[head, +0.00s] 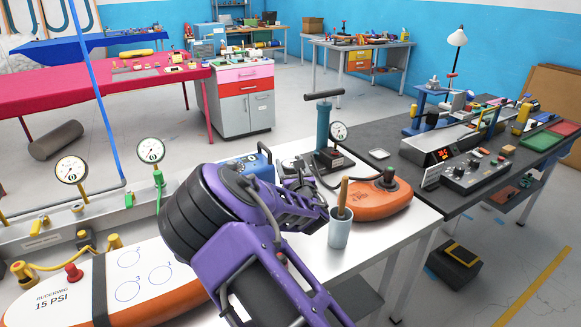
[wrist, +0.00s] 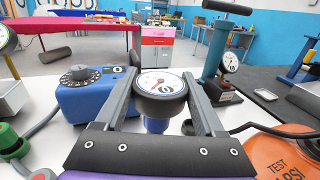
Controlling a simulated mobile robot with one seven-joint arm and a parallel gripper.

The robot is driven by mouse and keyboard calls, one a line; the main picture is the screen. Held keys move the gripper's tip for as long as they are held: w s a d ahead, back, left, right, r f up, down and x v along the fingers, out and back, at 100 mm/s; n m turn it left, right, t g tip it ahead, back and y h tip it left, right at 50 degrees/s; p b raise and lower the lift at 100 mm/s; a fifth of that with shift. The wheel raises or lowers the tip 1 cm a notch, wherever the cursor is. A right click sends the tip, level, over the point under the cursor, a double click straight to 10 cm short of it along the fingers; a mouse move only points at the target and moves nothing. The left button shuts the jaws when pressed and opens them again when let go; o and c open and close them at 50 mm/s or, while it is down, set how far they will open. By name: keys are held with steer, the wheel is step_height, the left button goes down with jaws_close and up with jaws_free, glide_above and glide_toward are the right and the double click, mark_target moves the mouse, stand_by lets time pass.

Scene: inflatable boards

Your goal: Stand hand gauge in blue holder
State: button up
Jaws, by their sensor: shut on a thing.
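The hand gauge (wrist: 160,82), with a round white dial, sits between the two grey fingers of my gripper (wrist: 161,88) in the wrist view. My gripper is shut on it, and the dial faces the wrist camera. A small blue-violet part (wrist: 156,125) shows directly below the gauge between the fingers. I cannot tell whether it is the blue holder or part of the gauge, nor whether the gauge touches anything below. In the head view my purple arm reaches over the silver bench and hides most of the gripper and gauge.
A blue box with a black knob (wrist: 90,95) stands left of the gripper. A hand pump (head: 323,130) with its own gauge stands behind right. An orange test board (head: 372,203) and a grey cup (head: 340,232) with a wooden handle are to the right.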

steer(key=shift+f+b, duration=2.45)
steer(key=shift+f, duration=0.45)
steer(key=shift+b, duration=0.85)
steer(key=shift+f, duration=1.3)
steer(key=o, duration=1.5)
steer(key=p+v, duration=0.1)
steer(key=v, duration=1.6)
steer(key=shift+s+r, duration=0.1)
steer(key=shift+s, duration=0.15)
